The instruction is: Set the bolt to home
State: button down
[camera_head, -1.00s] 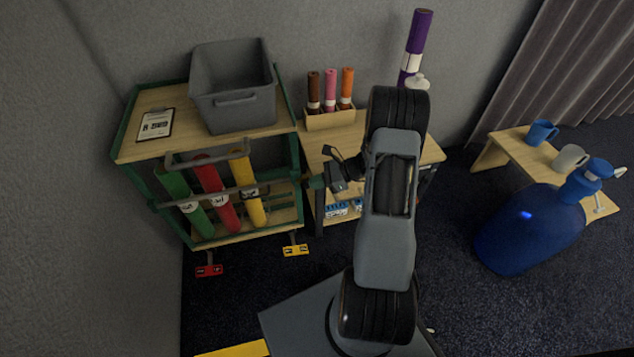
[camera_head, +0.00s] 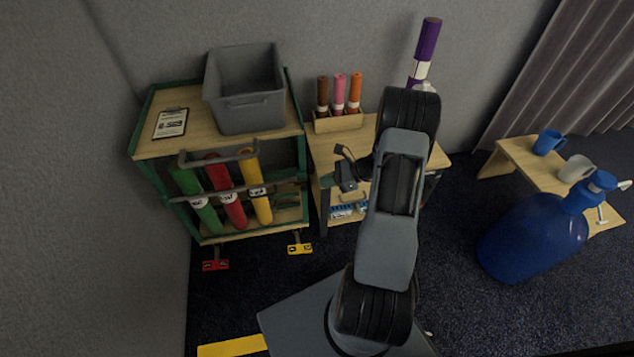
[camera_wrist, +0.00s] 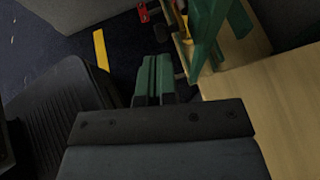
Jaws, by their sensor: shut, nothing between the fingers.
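Several rolled bolts are in view, and I cannot tell which one the task means. A green bolt (camera_head: 193,198), a red bolt (camera_head: 224,192) and a yellow bolt (camera_head: 256,190) lean side by side in the green-framed cart (camera_head: 146,158). Brown (camera_head: 322,91), pink (camera_head: 340,91) and orange (camera_head: 355,90) bolts stand upright in a small wooden holder (camera_head: 338,124). A tall purple bolt (camera_head: 428,39) with a white band stands tilted at the back.
A grey bin (camera_head: 245,100) and a clipboard (camera_head: 171,123) sit on the cart. Red (camera_head: 215,265) and yellow (camera_head: 300,248) pieces are at its foot. Dark floor between is clear.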

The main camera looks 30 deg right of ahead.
jog(key=p+v, duration=0.2)
jog(key=v, duration=0.7)
dwell(0.4)
jog(key=s+a+r+n+g+h+p, duration=0.1)
jog(key=a+r+n+g+p, duration=0.2)
jog(key=r, duration=0.5)
jog(key=a+r+n+h+p, duration=0.2)
jog(key=a+r+n+p, duration=0.25)
jog(key=r, duration=0.35)
jog(key=s+a+r+n+g+h+p, duration=0.1)
jog(key=a+r+n+g+p, duration=0.1)
jog(key=a+r+p, duration=0.4)
jog(key=s+a+r+n+t+h+p, duration=0.1)
jog(key=s+a+r+n+h+p, duration=0.1)
jog(key=r, duration=0.6)
jog(key=s+a+r+n+t+h+p, duration=0.1)
jog(key=s+a+r+n+h+p, duration=0.1)
jog(key=r+n+p, duration=0.4)
jog(key=s+a+r+n+t+h+p, duration=0.1)
jog(key=s+a+r+n+h+p, duration=0.2)
jog(key=r, duration=0.8)
jog(key=s+n+p, duration=0.2)
jog(key=shift+a+n, duration=0.2)
jog(key=shift+n, duration=0.15)
jog(key=shift+s, duration=0.1)
